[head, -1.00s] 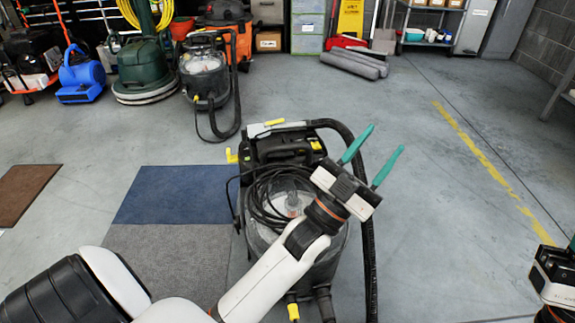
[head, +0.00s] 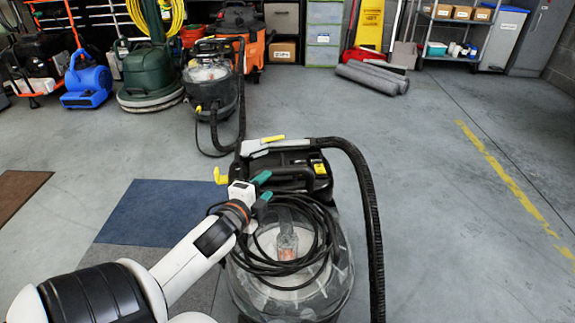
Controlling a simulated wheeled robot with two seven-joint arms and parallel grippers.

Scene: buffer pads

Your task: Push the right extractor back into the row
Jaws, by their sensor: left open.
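The right extractor (head: 292,285) stands upright right in front of me, with a clear tank, a black cable coiled over it, a black hose (head: 372,215) on its right and a grey handle with yellow parts at its far side. My left gripper (head: 264,187) is open, its teal fingers pointing right, over the left side of the extractor between the coiled cable and the handle. I cannot tell whether the fingers touch the machine. The row at the back holds another extractor (head: 208,87), a green floor machine (head: 150,75) and a blue blower (head: 85,82). My right gripper is out of view.
A blue mat (head: 145,213) and a brown mat (head: 18,195) lie on the floor at left. Grey rolls (head: 372,77) lie at the back, near a yellow sign (head: 369,25).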

